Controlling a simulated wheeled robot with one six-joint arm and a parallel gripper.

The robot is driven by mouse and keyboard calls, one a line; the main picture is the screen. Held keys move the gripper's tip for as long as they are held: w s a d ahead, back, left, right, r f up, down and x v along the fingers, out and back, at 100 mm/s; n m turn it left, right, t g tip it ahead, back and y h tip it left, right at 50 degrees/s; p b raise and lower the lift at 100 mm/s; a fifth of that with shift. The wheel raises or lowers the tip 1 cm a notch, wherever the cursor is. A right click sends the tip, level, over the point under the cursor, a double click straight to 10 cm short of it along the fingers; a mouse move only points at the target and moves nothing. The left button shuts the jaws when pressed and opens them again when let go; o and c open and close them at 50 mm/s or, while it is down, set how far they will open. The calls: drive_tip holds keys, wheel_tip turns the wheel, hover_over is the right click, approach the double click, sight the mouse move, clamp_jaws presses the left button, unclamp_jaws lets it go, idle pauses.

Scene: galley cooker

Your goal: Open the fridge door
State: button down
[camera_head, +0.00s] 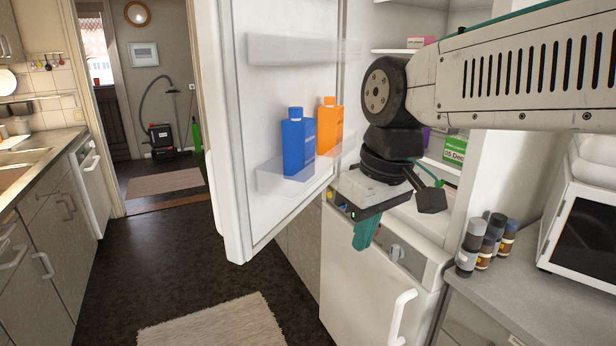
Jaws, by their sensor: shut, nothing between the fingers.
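The white fridge door (238,150) stands wide open, swung out to the left, with its inner side facing me. A blue carton (297,146) and an orange carton (328,128) stand in its lower clear door shelf (285,183). The fridge interior (402,48) is partly visible behind my arm, with shelves holding a green-labelled box (453,150) and a pink-and-white box (420,42). My gripper (364,236) has teal fingers pointing down, shut and empty, in front of the opening to the right of the door. It appears apart from the door. The door's outer side and handle are hidden.
A white appliance (375,290) with a knob and handle stands below the fridge. A pale rug (215,325) lies on the dark floor, which is clear to the left.

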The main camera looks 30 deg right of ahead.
sight(312, 181)
drive_tip(key=w+d+r+n+t+y, duration=0.1)
drive_tip(key=w+d+r+n, duration=0.25)
drive_tip(key=w, duration=0.55)
drive_tip(key=w+d+r+n+t+y, duration=0.1)
drive_tip(key=w+d+r+n, duration=0.1)
drive_tip(key=w+d+r, duration=0.45)
drive_tip(key=shift+w+a+f, duration=1.05)
drive_tip(key=shift+w+f, duration=0.2)
drive_tip(key=shift+f, duration=0.7)
drive_tip(key=shift+w+a+f, duration=1.05)
drive_tip(key=shift+w+f, duration=0.25)
drive_tip(key=shift+f, duration=0.65)
drive_tip(key=shift+w+a+f, duration=1.05)
drive_tip(key=shift+w+f, duration=0.2)
drive_tip(key=shift+f, duration=0.7)
drive_tip(key=shift+w+a, duration=0.1)
